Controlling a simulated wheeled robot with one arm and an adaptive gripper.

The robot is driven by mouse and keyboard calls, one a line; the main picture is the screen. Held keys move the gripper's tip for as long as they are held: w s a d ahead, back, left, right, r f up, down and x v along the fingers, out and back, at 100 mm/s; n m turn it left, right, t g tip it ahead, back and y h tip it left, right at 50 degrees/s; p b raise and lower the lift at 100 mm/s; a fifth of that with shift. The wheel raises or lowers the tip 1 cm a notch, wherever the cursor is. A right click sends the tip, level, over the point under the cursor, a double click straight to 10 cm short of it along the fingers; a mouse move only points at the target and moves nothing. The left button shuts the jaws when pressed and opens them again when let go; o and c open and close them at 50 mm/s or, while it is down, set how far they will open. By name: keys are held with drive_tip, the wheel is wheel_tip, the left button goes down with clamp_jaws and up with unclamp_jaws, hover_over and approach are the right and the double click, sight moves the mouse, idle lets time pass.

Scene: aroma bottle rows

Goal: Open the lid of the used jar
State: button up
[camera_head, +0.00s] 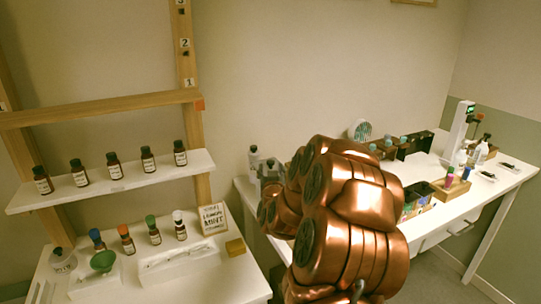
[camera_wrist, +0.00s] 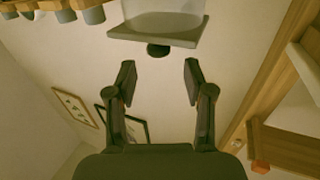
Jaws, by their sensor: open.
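In the wrist view, which is upside down, a clear glass jar (camera_wrist: 163,20) has a flat grey lid (camera_wrist: 157,37) with a dark round knob (camera_wrist: 158,50). Any label is out of view, so I cannot tell whether it is the used jar. My gripper (camera_wrist: 160,82) is open and empty. Its fingertips point at the knob from either side, apart from it. In the head view my arm hides my gripper and most of that jar. A small labelled jar (camera_head: 62,260) with a dark top stands at the far left; its label is unreadable.
Brown labelled bottles (camera_head: 113,166) line the white shelf (camera_head: 140,177). The right table (camera_head: 465,211) holds wooden racks (camera_head: 450,189) and pump bottles (camera_head: 481,151).

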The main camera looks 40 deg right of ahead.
sight(271, 163)
drive_tip(key=shift+w+d+r+p, duration=0.2)
drive_tip(key=shift+d+p, duration=0.15)
drive_tip(key=shift+p, duration=0.85)
drive_tip(key=shift+f+p+x, duration=0.15)
drive_tip(key=shift+p+x, duration=0.2)
drive_tip(key=shift+x, duration=0.9)
drive_tip(key=shift+f+p+x, duration=0.1)
drive_tip(key=shift+p+x, duration=0.2)
drive_tip(key=shift+x, duration=0.95)
clamp_jaws()
